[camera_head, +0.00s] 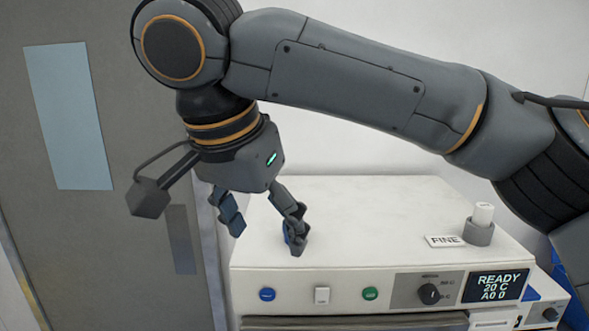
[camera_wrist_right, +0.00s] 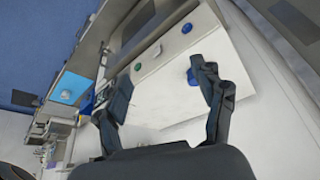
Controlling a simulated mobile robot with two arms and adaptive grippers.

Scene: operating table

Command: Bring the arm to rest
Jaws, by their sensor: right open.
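My right gripper (camera_head: 267,238) hangs pointing down above the left part of a white machine's top (camera_head: 385,215), with its arm reaching in from the right. Its two fingers are spread and nothing is between them. The wrist view also shows the open right gripper (camera_wrist_right: 165,95) over the machine. A small blue object (camera_wrist_right: 192,77) on the machine's top lies beside one fingertip. In the head view that finger mostly hides it, and I cannot tell whether they touch. My left gripper is not in view.
The machine's front has a blue button (camera_head: 267,294), a white switch (camera_head: 322,295), a green button (camera_head: 370,293), a dial (camera_head: 428,294) and a display (camera_head: 497,286) reading READY. A white-capped item (camera_head: 483,215) stands in a grey holder (camera_head: 479,233) beside a FINE label (camera_head: 454,241). A grey door (camera_head: 130,110) is at left.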

